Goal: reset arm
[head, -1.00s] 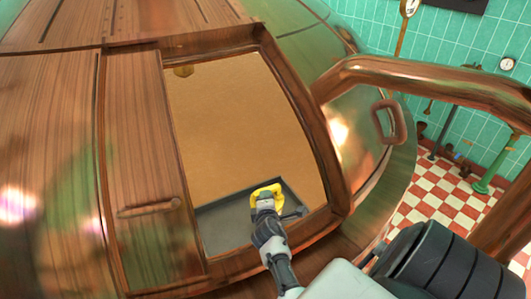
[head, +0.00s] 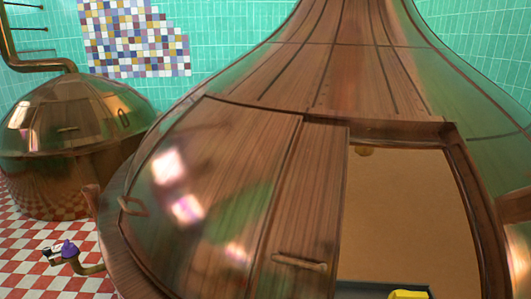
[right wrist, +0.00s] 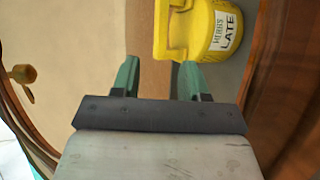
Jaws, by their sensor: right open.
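My right gripper (right wrist: 159,68) is open, with its two green fingers apart and nothing held between them in the right wrist view. A yellow container (right wrist: 205,32) with a white label reading "HERBS LATE" is just beyond the fingertips; whether they touch cannot be told. The container's top also shows at the bottom edge of the head view (head: 408,294). My right arm is outside the head view, and my left gripper is in neither view.
The large copper kettle (head: 225,205) has a rectangular opening with a dark frame (head: 465,190) around the right gripper's work area. A wooden-looking door (head: 303,215) with a handle is left of it. A smaller kettle (head: 75,115) stands far left on a checkered floor (head: 40,275).

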